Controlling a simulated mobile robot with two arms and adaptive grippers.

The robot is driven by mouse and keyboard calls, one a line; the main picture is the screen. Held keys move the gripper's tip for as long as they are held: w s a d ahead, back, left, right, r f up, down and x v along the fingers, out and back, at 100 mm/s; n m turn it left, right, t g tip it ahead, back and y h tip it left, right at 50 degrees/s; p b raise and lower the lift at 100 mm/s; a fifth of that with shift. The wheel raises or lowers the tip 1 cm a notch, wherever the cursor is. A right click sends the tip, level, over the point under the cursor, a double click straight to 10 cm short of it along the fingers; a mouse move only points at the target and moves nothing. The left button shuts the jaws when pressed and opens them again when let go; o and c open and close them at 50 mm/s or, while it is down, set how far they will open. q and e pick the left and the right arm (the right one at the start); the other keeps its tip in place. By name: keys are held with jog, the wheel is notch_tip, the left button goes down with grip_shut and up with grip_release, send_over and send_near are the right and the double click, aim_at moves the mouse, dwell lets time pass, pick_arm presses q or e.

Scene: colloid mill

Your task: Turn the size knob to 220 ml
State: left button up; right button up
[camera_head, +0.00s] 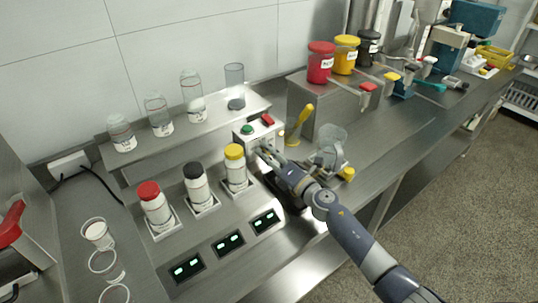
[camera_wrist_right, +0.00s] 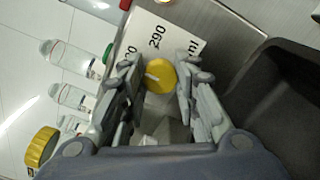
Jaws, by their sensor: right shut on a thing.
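The size knob (camera_wrist_right: 160,75) is a round yellow dial with a white pointer line, seen in the right wrist view. It is on a white scale plate (camera_wrist_right: 165,36) that reads 290 and ml; another number is partly hidden by a finger. My right gripper (camera_wrist_right: 162,80) has one finger on each side of the knob and is shut on it. In the head view, my right gripper (camera_head: 268,154) is against the front of a white box (camera_head: 246,140) with a green and a red button. The knob is hidden there. My left gripper is not in view.
Bottles with red, black and yellow caps (camera_head: 235,152) stand on scales just left of the arm. A clear jug (camera_head: 331,146) stands just right of the gripper. Clear bottles (camera_head: 158,114) line the shelf behind. A dark tray (camera_wrist_right: 280,95) lies right in the wrist view.

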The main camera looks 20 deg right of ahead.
jog(key=o, duration=1.1)
